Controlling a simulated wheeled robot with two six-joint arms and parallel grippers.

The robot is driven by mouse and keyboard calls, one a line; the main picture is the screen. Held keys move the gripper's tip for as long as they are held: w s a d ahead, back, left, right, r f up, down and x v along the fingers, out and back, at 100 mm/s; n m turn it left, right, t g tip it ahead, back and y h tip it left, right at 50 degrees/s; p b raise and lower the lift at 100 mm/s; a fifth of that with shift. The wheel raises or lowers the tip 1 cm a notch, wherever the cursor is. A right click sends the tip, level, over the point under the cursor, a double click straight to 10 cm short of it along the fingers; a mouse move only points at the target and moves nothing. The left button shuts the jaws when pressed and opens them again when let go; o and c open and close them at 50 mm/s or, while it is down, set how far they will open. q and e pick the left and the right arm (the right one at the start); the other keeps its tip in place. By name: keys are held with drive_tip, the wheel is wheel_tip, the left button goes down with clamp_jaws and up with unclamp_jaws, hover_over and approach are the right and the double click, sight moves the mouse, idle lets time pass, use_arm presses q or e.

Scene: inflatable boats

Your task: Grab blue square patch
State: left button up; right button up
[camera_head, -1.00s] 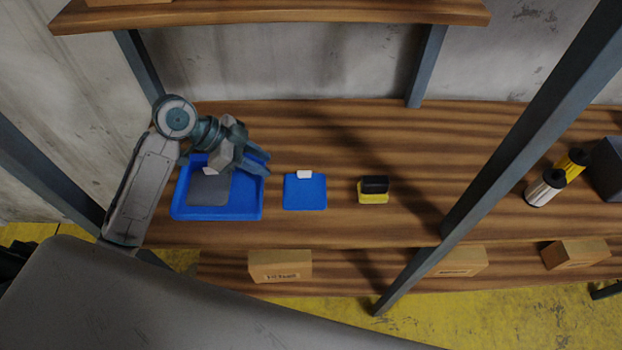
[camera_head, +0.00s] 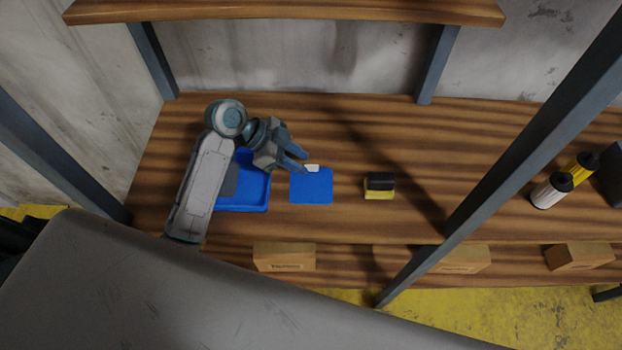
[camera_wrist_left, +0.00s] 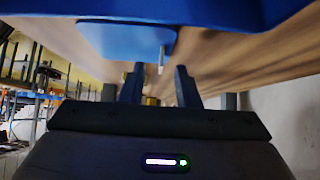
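The blue square patch (camera_head: 311,188) lies flat on the wooden shelf, just right of a blue tray. A small white tab (camera_head: 312,168) stands at its far edge. My left gripper (camera_head: 301,162) is at this tab, reaching in from the left. In the left wrist view, its two fingers (camera_wrist_left: 160,82) are apart with nothing gripped. The blue patch (camera_wrist_left: 122,38) shows above them there, and its white tab (camera_wrist_left: 161,62) appears between the finger lines. I cannot tell whether the fingers touch the tab. My right gripper is not in view.
The blue tray (camera_head: 262,190) is partly covered by my left arm and holds a grey patch (camera_head: 231,180). A black and yellow block (camera_head: 379,186) stands right of the blue patch. A metal post (camera_head: 500,165) crosses the shelf further right. Cardboard boxes (camera_head: 284,257) sit below.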

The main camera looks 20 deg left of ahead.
use_arm(q)
drive_tip(key=shift+x, duration=1.4)
drive_tip(key=shift+w, duration=0.1)
clamp_jaws()
drive_tip(key=shift+d+r, duration=0.1)
